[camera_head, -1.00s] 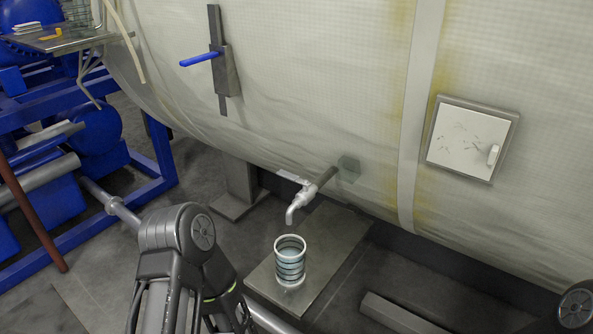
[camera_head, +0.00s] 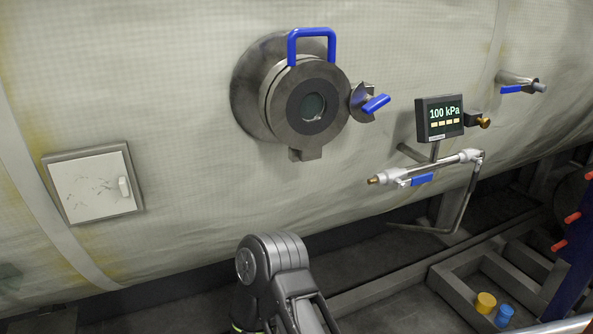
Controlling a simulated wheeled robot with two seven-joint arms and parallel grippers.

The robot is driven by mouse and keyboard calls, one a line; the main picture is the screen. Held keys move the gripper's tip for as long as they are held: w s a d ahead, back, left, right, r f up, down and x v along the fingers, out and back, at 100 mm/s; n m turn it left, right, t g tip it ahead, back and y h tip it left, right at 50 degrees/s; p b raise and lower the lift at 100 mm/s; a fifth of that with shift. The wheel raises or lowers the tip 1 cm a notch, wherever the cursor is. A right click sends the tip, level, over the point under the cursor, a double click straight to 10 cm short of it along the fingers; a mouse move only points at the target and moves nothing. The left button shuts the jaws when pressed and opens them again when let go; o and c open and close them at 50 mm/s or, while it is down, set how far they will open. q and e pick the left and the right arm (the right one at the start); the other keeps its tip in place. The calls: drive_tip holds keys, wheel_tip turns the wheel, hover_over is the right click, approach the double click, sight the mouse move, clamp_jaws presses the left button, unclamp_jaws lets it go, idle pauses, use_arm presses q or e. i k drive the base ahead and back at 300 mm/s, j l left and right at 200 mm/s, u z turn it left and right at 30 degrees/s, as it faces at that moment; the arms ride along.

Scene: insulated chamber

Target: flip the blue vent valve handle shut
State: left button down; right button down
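Several blue handles show on the pale insulated chamber (camera_head: 230,190), and I cannot tell for certain which is the vent valve's. One small blue handle (camera_head: 421,180) hangs along the thin pipe (camera_head: 445,165) below the pressure display (camera_head: 440,118), which reads 100 kPa. Another blue lever (camera_head: 512,89) lies along a short pipe stub (camera_head: 530,82) at the upper right. A third blue handle (camera_head: 375,103) sits on the latch beside the round port. One of my arms rises at the bottom centre, well below these handles. Neither gripper shows.
The round port (camera_head: 312,105) has a blue grab handle (camera_head: 312,40) on top. A white hatch (camera_head: 95,185) is at the left. A dark metal frame (camera_head: 490,265) stands on the floor at the lower right, with a yellow cup (camera_head: 486,302) and a blue cup (camera_head: 505,314).

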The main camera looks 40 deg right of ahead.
sight(427, 177)
drive_tip(key=z, duration=2.2)
